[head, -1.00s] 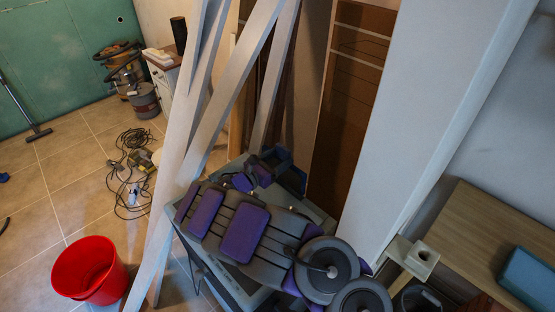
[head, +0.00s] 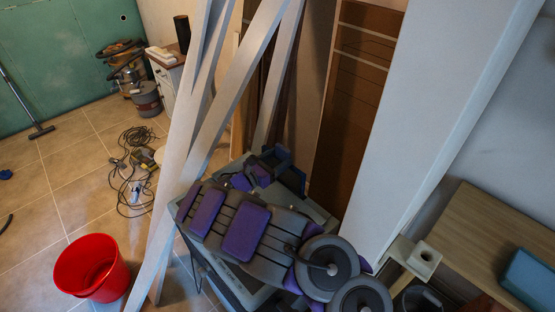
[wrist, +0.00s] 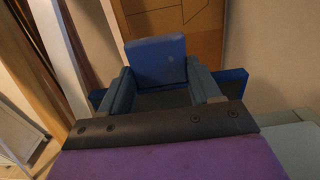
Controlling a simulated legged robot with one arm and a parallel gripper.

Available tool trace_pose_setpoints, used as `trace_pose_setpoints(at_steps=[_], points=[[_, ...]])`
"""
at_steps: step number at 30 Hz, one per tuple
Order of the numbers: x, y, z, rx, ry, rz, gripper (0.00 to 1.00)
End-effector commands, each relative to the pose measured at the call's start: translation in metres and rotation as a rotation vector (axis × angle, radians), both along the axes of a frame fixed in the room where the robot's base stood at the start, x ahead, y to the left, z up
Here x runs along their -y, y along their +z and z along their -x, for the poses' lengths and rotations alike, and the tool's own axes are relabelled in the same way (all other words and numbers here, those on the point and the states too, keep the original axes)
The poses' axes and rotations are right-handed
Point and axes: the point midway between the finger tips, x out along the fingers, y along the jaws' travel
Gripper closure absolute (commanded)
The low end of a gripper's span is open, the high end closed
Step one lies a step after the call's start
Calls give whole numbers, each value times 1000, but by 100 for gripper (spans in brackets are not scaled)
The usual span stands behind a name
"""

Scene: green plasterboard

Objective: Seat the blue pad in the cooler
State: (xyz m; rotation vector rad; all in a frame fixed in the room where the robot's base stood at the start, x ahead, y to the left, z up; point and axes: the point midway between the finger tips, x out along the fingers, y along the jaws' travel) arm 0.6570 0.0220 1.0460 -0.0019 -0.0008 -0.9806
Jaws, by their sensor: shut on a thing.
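My gripper (wrist: 164,77) has its two dark fingers on either side of a blue pad (wrist: 158,58), and is shut on it. The pad stands up between the fingertips in the wrist view. Blue edges (wrist: 236,80) show behind the fingers on both sides, with a dark area between them; I cannot tell whether they belong to the cooler. In the head view my gripper (head: 264,168) is beyond my arm, beside a blue piece (head: 292,177) partly hidden by it. I cannot make out the cooler for certain, nor whether the pad touches it.
Pale leaning boards (head: 232,100) stand close on the left, and a wide white panel (head: 430,110) on the right. A red bucket (head: 92,270) is on the tiled floor. A wooden table (head: 475,225) with a blue-teal box (head: 530,278) is at right. Cables (head: 132,175) lie on the floor.

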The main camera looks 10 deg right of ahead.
Motion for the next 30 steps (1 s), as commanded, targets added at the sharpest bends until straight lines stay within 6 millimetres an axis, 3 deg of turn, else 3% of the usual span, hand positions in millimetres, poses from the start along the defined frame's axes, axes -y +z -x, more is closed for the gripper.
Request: trace_pose_setpoints(at_steps=[30], points=[[1,-23,0,0,-1,0,74]])
